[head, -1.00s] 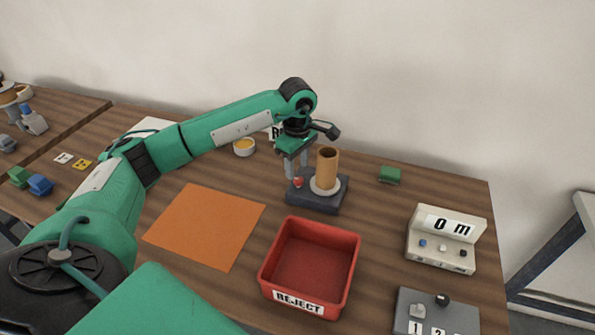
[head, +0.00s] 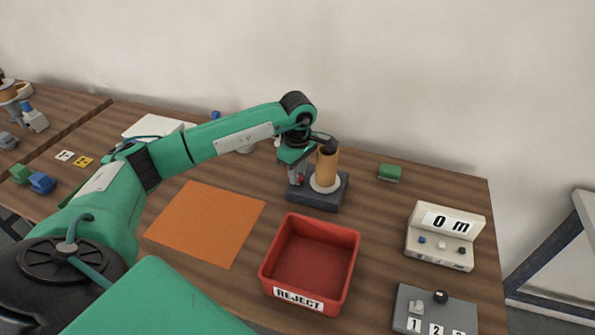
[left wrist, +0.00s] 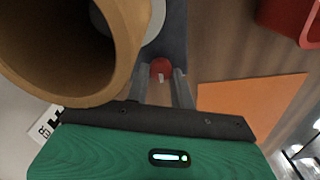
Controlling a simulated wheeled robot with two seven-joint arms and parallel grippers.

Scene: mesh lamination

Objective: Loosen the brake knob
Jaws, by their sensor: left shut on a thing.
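The red brake knob (head: 300,181) sits on the left part of a dark grey base (head: 322,202). In the left wrist view the red knob (left wrist: 161,68) shows between the two grey fingertips. My left gripper (head: 298,177) reaches down from above and is shut on the knob, its fingers on either side of it. A brown tube (head: 327,167) stands upright on a white disc (head: 314,186) on the same base, close beside the gripper. The tube (left wrist: 125,45) fills the upper left of the wrist view. My right gripper is not in view.
A red bin marked REJECT (head: 352,262) stands in front of the base. An orange sheet (head: 205,223) lies to the left. A counter reading 0 m (head: 440,250), a numbered grey panel (head: 408,307) and a green block (head: 389,172) are to the right.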

